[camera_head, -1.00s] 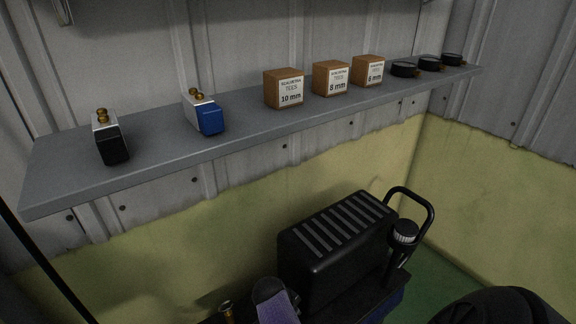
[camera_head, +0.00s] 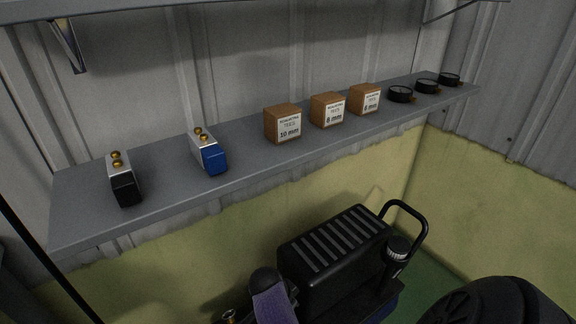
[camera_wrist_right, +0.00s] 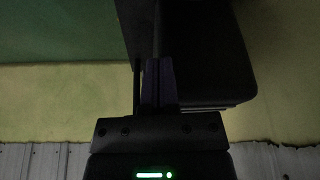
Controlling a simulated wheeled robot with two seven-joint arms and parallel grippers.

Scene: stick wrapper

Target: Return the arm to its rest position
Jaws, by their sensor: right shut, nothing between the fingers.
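My right gripper (camera_wrist_right: 158,82) shows in the right wrist view. Its two dark fingers are together, with nothing seen between them. A dark block (camera_wrist_right: 212,50) stands beside and behind the fingers in that view; I cannot tell whether they touch. I cannot make out a gripper in the head view. A purple piece with a rounded black end (camera_head: 272,300) shows at its bottom edge; I cannot tell whether it belongs to me.
A grey shelf (camera_head: 230,178) carries a black-fronted block (camera_head: 123,185), a blue-fronted block (camera_head: 210,157), several brown boxes (camera_head: 283,122) and black gauges (camera_head: 402,94). A ribbed black machine (camera_head: 335,240) with a loop handle (camera_head: 420,222) stands below. A black rounded thing (camera_head: 500,302) fills the lower right.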

